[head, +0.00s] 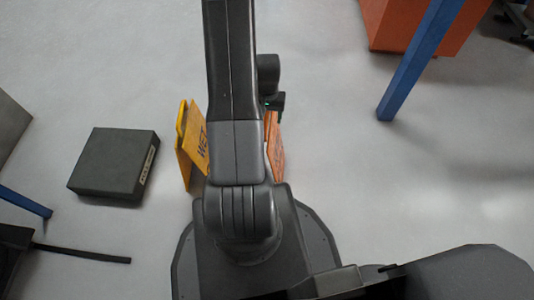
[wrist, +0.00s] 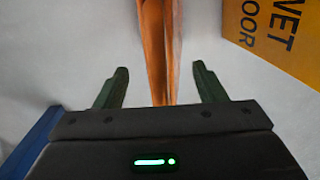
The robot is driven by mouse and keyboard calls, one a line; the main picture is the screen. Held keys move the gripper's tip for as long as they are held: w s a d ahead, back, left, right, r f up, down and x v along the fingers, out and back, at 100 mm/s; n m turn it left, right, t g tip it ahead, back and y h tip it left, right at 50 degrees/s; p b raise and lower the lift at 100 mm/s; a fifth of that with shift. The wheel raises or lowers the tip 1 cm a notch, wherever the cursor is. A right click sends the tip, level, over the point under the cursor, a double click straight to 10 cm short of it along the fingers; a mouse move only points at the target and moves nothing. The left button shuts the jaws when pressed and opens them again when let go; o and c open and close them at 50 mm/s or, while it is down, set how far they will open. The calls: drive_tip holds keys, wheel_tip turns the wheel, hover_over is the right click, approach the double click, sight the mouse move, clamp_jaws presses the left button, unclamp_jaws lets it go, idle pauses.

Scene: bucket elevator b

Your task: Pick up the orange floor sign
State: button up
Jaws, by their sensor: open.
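The orange floor sign (head: 275,147) stands on the floor just right of my arm in the head view, partly hidden by the arm. In the wrist view the orange sign (wrist: 155,45) is seen nearly edge-on, in line with the gap between my fingers. My gripper (wrist: 160,85) is open, with one dark green finger on each side of the sign's near end. I cannot tell whether either finger touches it.
A yellow wet floor sign (head: 188,145) stands left of my arm; it also shows in the wrist view (wrist: 272,30). A dark grey box (head: 115,165) lies further left. A blue post (head: 420,60) and an orange bin (head: 425,25) stand at upper right.

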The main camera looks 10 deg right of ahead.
drive_tip(key=f+b, duration=0.1)
drive_tip(key=f, duration=0.3)
drive_tip(key=shift+s+f+b, duration=0.2)
drive_tip(key=shift+f+b, duration=0.15)
drive_tip(key=shift+b, duration=0.05)
drive_tip(key=shift+r, duration=0.1)
clamp_jaws()
